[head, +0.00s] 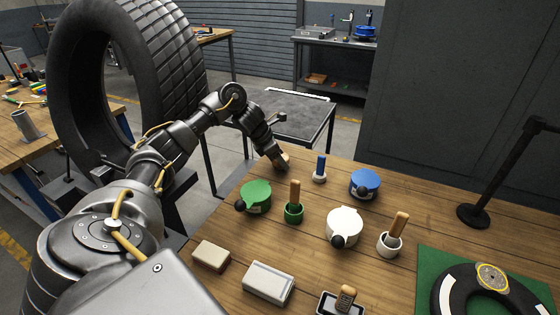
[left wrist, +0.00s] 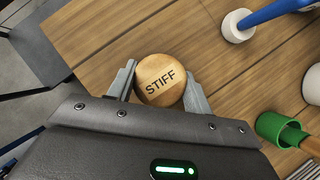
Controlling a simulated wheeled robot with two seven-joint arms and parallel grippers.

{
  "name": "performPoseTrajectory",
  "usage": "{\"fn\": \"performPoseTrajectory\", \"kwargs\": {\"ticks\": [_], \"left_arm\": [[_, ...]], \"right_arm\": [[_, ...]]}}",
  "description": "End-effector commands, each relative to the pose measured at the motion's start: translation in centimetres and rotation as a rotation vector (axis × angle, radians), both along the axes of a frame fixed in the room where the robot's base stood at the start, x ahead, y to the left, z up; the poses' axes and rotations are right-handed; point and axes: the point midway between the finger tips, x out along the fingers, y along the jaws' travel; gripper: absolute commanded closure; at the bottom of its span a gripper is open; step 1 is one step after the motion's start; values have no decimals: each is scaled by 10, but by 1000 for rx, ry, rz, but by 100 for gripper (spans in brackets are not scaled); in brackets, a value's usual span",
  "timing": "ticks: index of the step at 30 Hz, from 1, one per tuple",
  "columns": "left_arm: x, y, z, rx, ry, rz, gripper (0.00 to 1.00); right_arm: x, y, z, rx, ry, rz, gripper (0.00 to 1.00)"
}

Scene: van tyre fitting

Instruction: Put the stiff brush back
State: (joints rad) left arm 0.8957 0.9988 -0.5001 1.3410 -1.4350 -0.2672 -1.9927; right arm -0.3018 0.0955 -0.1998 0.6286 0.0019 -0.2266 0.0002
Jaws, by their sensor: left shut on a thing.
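My left gripper (head: 282,162) is shut on the stiff brush, at the far left edge of the wooden table. In the left wrist view the round wooden top of the stiff brush (left wrist: 160,80), marked STIFF, sits between the two fingers (left wrist: 160,92). Its lower part is hidden, so I cannot tell whether it touches the table. A green pot (head: 293,213) with a wooden handle standing in it is nearer to me; it also shows in the left wrist view (left wrist: 272,127). My right gripper is not in view.
A blue-handled tool in a white base (head: 319,178) stands just right of my gripper. Green (head: 256,195), blue (head: 364,182) and white (head: 344,222) lidded tubs and a white pot (head: 389,245) stand around. A tyre (head: 480,300) lies on a green mat at right.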

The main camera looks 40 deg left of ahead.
Motion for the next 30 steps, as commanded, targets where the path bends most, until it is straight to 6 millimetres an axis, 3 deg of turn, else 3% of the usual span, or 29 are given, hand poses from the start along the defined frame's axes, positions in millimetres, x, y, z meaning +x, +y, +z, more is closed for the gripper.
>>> {"fn": "performPoseTrajectory", "kwargs": {"ticks": [3, 15, 16, 20, 30], "left_arm": [[0, 0, -9, 0, 0, 1, 74], [1, 0, -15, 0, -2, 2, 74], [1, 0, -14, 0, -3, 2, 46], [1, 0, -14, 0, -2, 2, 29], [1, 0, -9, 0, -2, 2, 28]], "right_arm": [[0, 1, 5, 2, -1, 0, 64], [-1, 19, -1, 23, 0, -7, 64], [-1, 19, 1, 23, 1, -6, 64], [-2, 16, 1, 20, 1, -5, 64], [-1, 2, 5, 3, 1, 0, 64]]}}
